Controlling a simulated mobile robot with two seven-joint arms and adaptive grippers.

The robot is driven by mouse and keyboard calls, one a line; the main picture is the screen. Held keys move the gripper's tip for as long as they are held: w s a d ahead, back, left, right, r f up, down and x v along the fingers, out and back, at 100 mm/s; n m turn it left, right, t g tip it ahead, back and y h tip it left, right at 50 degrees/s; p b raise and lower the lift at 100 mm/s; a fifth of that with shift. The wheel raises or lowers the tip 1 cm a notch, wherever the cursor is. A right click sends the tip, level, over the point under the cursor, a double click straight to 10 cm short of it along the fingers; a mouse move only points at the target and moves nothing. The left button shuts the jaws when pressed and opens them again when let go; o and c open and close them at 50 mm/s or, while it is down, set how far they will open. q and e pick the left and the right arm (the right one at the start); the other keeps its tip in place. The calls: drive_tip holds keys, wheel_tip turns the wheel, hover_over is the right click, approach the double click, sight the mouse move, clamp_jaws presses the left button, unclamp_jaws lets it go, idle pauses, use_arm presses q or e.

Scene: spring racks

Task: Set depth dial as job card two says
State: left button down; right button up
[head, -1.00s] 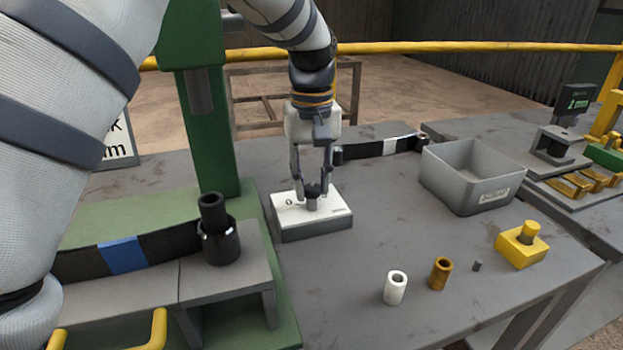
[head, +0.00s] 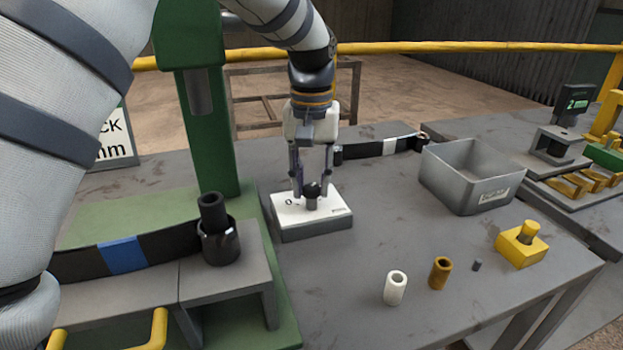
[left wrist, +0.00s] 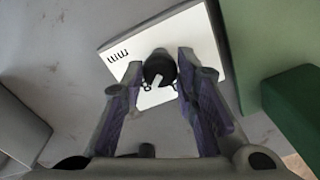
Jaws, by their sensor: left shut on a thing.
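The depth dial is a black knob (head: 312,190) on a white-topped grey box (head: 315,233) on the bench. My left gripper (head: 312,188) points down over the box and is shut on the knob. In the left wrist view the fingertips (left wrist: 161,72) stand on both sides of the knob (left wrist: 158,66). A white pointer mark on the knob points down and slightly left there. The white face (left wrist: 120,45) bears "mm"; other numerals are partly hidden. A white card (head: 116,140) at the left shows "ck" and "mm"; my arm hides the rest. My right gripper is out of view.
A green press column (head: 208,130) stands left of the box, with a black cylinder (head: 218,243) on a grey stand. A grey bin (head: 450,185) is at right. White (head: 396,288) and brown (head: 440,273) sleeves and a yellow block (head: 521,249) stand in front.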

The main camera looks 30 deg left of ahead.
sight(311, 186)
use_arm(q)
drive_tip(key=c, duration=1.2)
unclamp_jaws()
drive_tip(key=shift+c, duration=0.2)
wheel_tip(311, 186, up, 12)
